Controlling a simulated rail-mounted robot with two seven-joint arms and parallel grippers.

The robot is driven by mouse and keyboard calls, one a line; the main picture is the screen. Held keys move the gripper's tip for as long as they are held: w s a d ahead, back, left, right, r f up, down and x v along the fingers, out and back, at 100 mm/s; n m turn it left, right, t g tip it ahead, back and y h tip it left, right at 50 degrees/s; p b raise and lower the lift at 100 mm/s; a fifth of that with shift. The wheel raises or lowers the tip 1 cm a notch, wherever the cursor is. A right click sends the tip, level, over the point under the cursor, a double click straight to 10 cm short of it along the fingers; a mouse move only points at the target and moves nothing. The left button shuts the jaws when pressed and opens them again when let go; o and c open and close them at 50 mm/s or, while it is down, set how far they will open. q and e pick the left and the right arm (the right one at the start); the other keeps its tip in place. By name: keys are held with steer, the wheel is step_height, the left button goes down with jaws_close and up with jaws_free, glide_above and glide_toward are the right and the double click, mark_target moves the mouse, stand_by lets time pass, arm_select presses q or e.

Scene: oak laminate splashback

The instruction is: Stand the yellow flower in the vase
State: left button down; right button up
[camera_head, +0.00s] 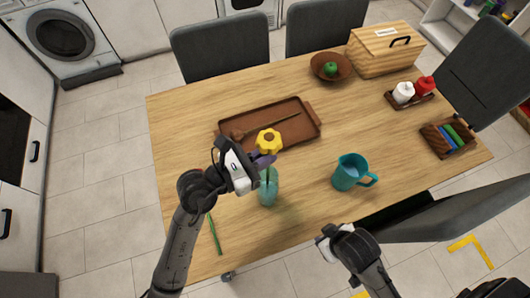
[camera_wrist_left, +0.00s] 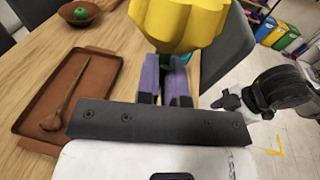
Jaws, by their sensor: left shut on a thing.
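The yellow flower (camera_head: 269,140) is held upright in my left gripper (camera_head: 262,162), which is shut on it below the bloom. In the left wrist view the yellow bloom (camera_wrist_left: 180,22) stands over the purple fingers of the left gripper (camera_wrist_left: 165,88). The translucent teal vase (camera_head: 268,190) stands on the table directly below this gripper. A green stem shows at the vase's mouth and seems to reach inside; how deep is hard to tell. My right gripper (camera_head: 330,238) is off the table's front edge, far from the flower; its jaws are too small to read.
A teal jug (camera_head: 350,172) stands right of the vase. A brown tray (camera_head: 306,131) with a wooden spoon (camera_head: 275,125) lies behind. A loose green stem (camera_head: 215,235) lies front left. A bowl (camera_head: 331,67), bread box (camera_head: 385,52) and condiment holders are farther away.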

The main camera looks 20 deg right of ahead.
arm_select(q)
step_height(320, 180, down, 7)
steer(key=b, duration=0.4)
steer(key=shift+r+b, duration=0.15)
steer(key=shift+b, duration=0.15)
stand_by(0.3)
steer(key=c, duration=1.2)
jaws_free()
steer(key=shift+o, duration=0.2)
steer(key=shift+a, duration=0.1)
steer(key=s+a, duration=0.2)
steer(key=a, duration=1.1)
steer(key=shift+a+r, duration=0.25)
steer(key=shift+r, duration=0.2)
